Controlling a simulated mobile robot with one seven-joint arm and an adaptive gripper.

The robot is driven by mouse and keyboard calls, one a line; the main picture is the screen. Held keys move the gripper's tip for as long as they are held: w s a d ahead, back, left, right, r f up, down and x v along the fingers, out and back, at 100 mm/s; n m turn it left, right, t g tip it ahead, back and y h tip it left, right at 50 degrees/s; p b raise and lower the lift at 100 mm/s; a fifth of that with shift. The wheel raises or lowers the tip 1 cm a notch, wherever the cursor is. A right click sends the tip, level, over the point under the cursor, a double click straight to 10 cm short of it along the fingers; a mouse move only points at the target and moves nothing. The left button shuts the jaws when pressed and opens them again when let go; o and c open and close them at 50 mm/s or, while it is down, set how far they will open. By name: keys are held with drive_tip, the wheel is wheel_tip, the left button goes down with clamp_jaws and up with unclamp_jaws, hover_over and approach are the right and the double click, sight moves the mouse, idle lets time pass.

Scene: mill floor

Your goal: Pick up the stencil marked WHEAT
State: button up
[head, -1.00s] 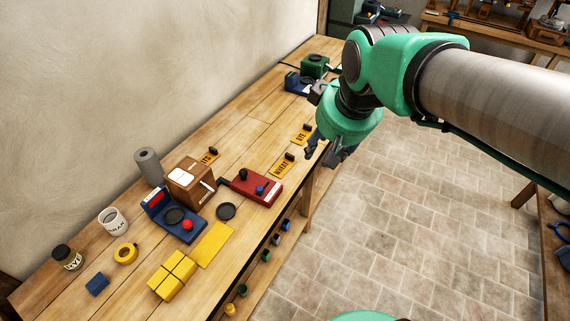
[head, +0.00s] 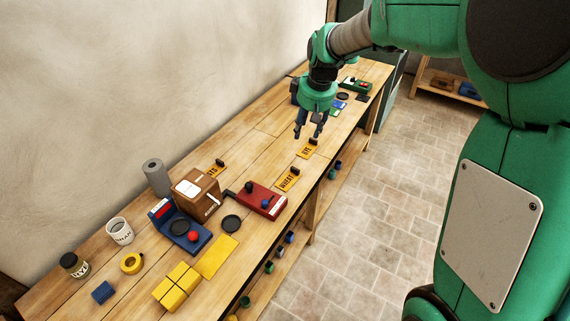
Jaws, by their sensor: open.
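The stencil marked WHEAT (head: 287,181) is a flat orange-yellow plate with a dark knob. It lies on the wooden bench (head: 262,146), just behind the red device. A similar stencil (head: 307,150), its marking probably RYE, lies farther along the bench. A third stencil (head: 213,171) lies to the left near the wooden box, its marking only partly readable. My gripper (head: 308,135) is open and empty, pointing down above the bench, near the RYE stencil and beyond the WHEAT one. Its height above the bench is hard to tell.
A red device (head: 259,201) with a handle stands just in front of the WHEAT stencil. Bare bench lies left of the stencils.

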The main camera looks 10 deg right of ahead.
drive_tip(key=w+d+f+n, duration=0.1)
drive_tip(key=w+d+f, duration=0.1)
drive_tip(key=w+f, duration=0.5)
drive_tip(key=w+d+f+n+g+p, duration=0.1)
drive_tip(key=w+f, duration=0.7)
drive_tip(key=f, duration=0.6)
drive_tip(key=shift+w+d+f+n+g+y+p, duration=0.2)
drive_tip(key=shift+d+f+n+g+y+p, duration=0.1)
drive_tip(key=shift+d+n, duration=0.1)
hover_over(296, 168)
drive_tip(key=shift+d+f, duration=0.2)
drive_tip(key=shift+f, duration=1.9)
drive_tip(key=shift+d+f, duration=0.2)
drive_tip(key=shift+f, duration=1.9)
drive_tip(key=shift+f, duration=0.15)
drive_tip(key=shift+w+a+f+b, duration=0.1)
drive_tip(key=shift+a+f+b, duration=0.1)
drive_tip(key=shift+f, duration=1.05)
drive_tip(key=shift+a+f+b, duration=0.1)
drive_tip(key=shift+f+b, duration=0.1)
drive_tip(key=shift+f, duration=1)
clamp_jaws()
